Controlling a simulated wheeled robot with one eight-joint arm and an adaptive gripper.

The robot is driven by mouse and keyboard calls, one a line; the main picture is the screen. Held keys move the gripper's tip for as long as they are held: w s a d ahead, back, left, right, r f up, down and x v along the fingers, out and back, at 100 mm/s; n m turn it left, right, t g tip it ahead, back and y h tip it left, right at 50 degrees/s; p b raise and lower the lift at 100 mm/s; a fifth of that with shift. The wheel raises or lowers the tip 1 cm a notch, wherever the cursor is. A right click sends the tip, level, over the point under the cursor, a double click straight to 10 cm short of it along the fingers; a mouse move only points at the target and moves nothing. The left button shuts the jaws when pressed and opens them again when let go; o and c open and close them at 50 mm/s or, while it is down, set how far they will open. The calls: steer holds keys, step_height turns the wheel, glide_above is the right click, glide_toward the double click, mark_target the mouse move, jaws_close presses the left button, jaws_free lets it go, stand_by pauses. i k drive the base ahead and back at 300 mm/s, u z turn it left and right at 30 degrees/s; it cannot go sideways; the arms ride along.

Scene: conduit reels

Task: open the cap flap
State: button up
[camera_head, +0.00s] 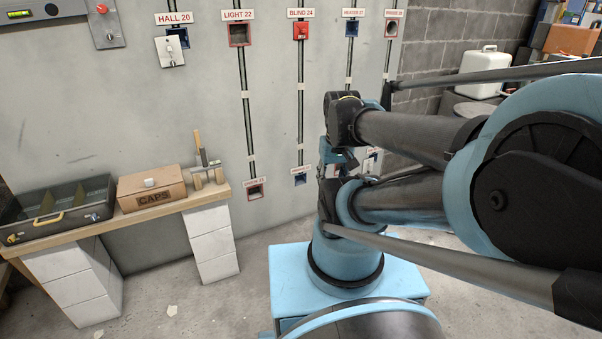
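A brown cardboard box (151,188) marked CAPS sits on the wooden bench at the left. Its top looks closed, and a small white piece shows on it. I cannot make out the flap's edge clearly. My arm folds back at the right, well apart from the box. What looks like my gripper (338,158) hangs below the wrist, in front of the wall and above my blue base. It is small and partly hidden by my arm, so its fingers cannot be made out.
A dark open-topped case (58,212) stands left of the box on the bench (122,215). A wooden-handled tool (206,160) stands right of it. Conduits and labelled wall boxes, including a loose-looking HALL 20 plate (169,51), line the wall (100,110).

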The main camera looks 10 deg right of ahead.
mark_target(129, 184)
steer(key=u, duration=1.4)
